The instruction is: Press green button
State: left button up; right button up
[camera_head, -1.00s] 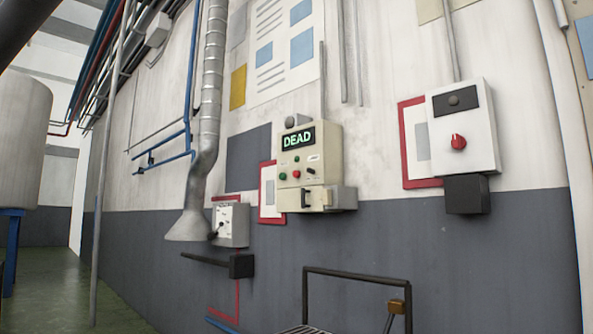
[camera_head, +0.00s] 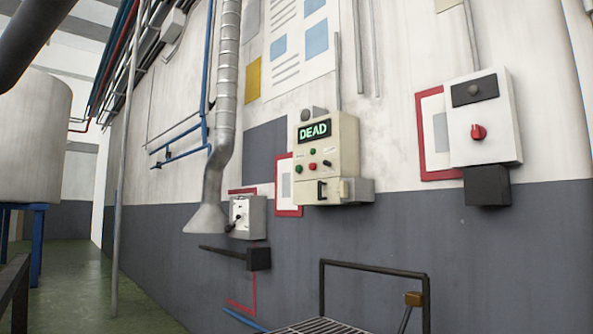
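A beige control box (camera_head: 347,140) hangs on the wall near the middle of the view. Its lit screen (camera_head: 314,131) reads "DEAD" in green letters. Below the screen are two small round green parts, an upper one (camera_head: 313,153) and a lower left one (camera_head: 299,169). I cannot tell which of them is a button and which a lamp. A red round part (camera_head: 312,165) and a black knob (camera_head: 327,163) sit beside them. Neither of my grippers is in view.
A white box (camera_head: 497,140) with a red knob (camera_head: 478,132) hangs at right. A smaller grey switch box (camera_head: 248,216) is lower left of the beige box. A dark metal railing (camera_head: 370,268) stands in front of the wall. Green floor (camera_head: 85,275) is open at left.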

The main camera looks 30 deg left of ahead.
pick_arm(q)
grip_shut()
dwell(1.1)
